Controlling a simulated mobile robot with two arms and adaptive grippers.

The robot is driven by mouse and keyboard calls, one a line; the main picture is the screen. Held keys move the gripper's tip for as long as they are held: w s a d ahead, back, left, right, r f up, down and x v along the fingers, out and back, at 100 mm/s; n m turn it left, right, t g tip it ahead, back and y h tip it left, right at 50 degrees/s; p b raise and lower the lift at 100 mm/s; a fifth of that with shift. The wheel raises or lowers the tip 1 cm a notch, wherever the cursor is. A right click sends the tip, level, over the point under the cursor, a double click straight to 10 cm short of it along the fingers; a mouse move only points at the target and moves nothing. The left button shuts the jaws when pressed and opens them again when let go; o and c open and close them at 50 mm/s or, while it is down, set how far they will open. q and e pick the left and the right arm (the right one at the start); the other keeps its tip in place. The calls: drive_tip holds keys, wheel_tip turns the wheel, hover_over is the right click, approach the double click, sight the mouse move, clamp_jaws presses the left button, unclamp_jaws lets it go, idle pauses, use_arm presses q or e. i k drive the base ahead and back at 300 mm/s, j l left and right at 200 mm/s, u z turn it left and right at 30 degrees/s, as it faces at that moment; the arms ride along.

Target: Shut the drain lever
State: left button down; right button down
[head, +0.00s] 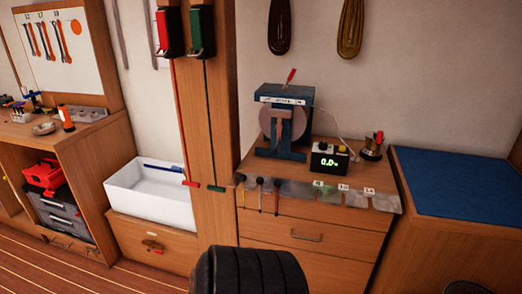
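A small red lever with a brass-coloured fitting (152,244) is on the wooden front below the white basin (152,212). It is likely the drain lever. Its handle looks roughly level, but it is too small to tell whether it is open or shut. The basin stands at left of centre, with a blue bar across its inside. Neither of my grippers is in view. A black ribbed part, seemingly mine, rises at the bottom centre, right of the lever, and does not cover it.
A wooden post with red and green boxes (202,32) stands right of the basin. Farther right, a drawer cabinet (300,236) carries a blue device (284,110) and a digital readout (329,160). A workbench with a red toolbox (45,175) is at left. Striped floor is clear in front.

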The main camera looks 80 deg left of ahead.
sight(149, 249)
drive_tip(key=u, duration=3.65)
drive_tip(key=i+j, duration=0.1)
drive_tip(key=i, duration=0.35)
drive_tip(key=i+j+z, duration=0.15)
drive_tip(key=i, duration=0.25)
drive_tip(key=i+j, duration=0.1)
drive_tip(key=i, duration=0.35)
drive_tip(key=i+j+z, duration=0.1)
drive_tip(key=i, duration=0.3)
